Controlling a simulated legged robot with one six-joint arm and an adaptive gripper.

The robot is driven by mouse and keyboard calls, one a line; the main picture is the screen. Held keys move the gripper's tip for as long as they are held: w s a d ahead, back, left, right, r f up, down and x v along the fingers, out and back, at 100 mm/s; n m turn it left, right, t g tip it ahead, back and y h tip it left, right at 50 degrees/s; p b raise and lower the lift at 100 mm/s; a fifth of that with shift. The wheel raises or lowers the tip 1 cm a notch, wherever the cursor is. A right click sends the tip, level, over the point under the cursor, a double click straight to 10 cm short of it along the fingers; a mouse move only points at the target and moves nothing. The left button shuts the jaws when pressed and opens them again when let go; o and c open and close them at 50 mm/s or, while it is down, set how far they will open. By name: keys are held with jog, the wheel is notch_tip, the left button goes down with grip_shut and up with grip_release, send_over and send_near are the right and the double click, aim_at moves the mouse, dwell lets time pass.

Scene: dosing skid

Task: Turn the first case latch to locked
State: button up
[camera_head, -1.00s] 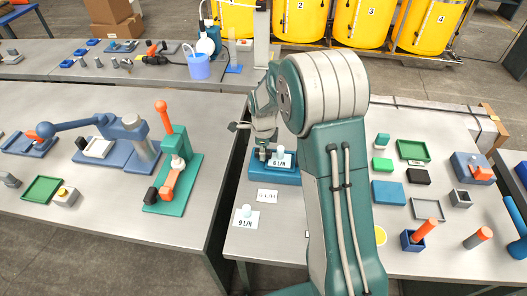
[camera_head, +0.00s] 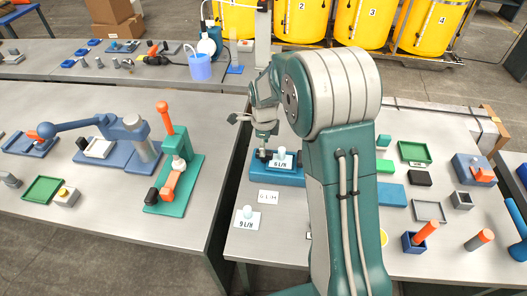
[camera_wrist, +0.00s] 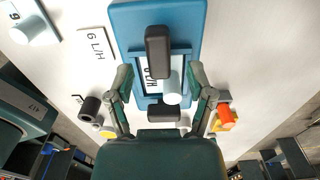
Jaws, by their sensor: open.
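A blue case (camera_head: 288,178) lies on the right-hand table, with a white plate (camera_head: 283,160) and a pale knob set in it. In the wrist view the blue case (camera_wrist: 190,17) has a dark upright latch bar (camera_wrist: 157,50) at its middle and a second dark piece (camera_wrist: 158,133) nearer my palm. I cannot tell which is the first latch or read its locked mark. My gripper (camera_wrist: 160,78) is open above the case, its fingers apart on either side of the plate and pale knob (camera_wrist: 172,88). It also shows in the head view (camera_head: 264,143), partly hiding the case.
A printed card (camera_head: 268,197) and a card with a white knob (camera_head: 245,218) lie in front of the case. Green and blue blocks, trays and an orange-handled piece (camera_head: 427,230) stand right of my arm. A gap separates this table from the left one.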

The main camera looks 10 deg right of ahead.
notch_tip(320, 180, up, 9)
jog(key=shift+f, duration=0.2)
jog(key=shift+a, duration=0.1)
jog(key=s+r+n+t, duration=0.3)
jog(key=s+r+n, duration=0.8)
jog(key=s, duration=0.3)
jog(key=s+n+t, duration=0.2)
jog(key=s+n, duration=0.9)
jog(key=s, duration=0.3)
jog(key=shift+r+n+t, duration=0.3)
jog(key=shift+r, duration=0.05)
jog(key=shift+s, duration=0.1)
